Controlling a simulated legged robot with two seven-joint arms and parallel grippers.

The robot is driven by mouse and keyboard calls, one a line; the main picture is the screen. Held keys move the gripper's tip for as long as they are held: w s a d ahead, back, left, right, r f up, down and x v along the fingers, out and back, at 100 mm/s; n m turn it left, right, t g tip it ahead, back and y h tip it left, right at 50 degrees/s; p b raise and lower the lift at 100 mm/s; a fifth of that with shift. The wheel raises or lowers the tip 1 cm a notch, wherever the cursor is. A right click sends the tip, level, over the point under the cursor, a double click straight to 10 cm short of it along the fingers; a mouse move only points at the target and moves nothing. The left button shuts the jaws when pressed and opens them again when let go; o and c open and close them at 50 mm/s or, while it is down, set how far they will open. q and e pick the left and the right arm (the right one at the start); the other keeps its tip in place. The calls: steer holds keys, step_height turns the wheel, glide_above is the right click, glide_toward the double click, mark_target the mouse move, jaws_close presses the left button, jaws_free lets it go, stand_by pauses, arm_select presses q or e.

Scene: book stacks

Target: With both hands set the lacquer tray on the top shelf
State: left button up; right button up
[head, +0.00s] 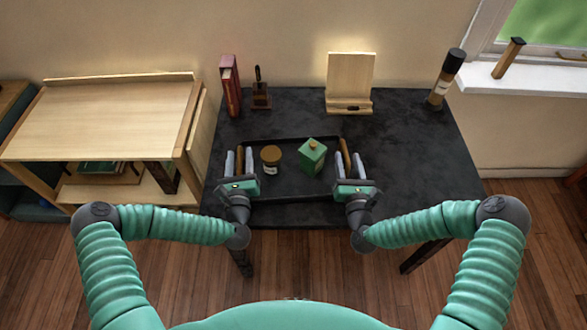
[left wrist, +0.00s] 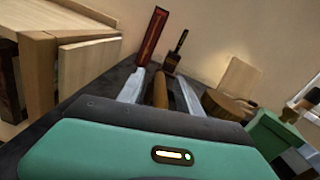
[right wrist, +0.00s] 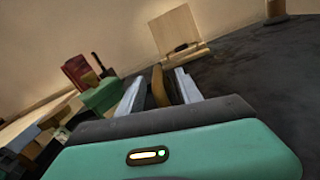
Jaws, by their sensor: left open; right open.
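The black lacquer tray (head: 290,189) lies on the dark table, with a brown handle at each end. It carries a brown-lidded jar (head: 271,160) and a green box-shaped container (head: 313,155). My left gripper (head: 239,157) is open, its fingers on either side of the left handle (left wrist: 161,92). My right gripper (head: 347,158) is open, its fingers on either side of the right handle (right wrist: 160,88). I cannot tell whether any finger touches a handle. The wooden shelf unit (head: 105,115) stands left of the table, and its top is bare.
Red books (head: 230,88) and a small dark stand (head: 261,95) are at the table's back left. A wooden stand (head: 349,82) is at the back, and a dark-capped bottle (head: 446,78) at the back right. The table's right side is clear.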

arm_select(q)
steer(key=shift+w, duration=0.35)
arm_select(e)
steer(key=shift+w+a, duration=0.1)
steer(key=shift+w, duration=0.3)
arm_select(q)
jaws_close()
arm_select(e)
jaws_close()
arm_select(q)
steer(key=shift+r, duration=0.1)
arm_select(e)
steer(key=shift+d, duration=0.2)
stand_by(0.3)
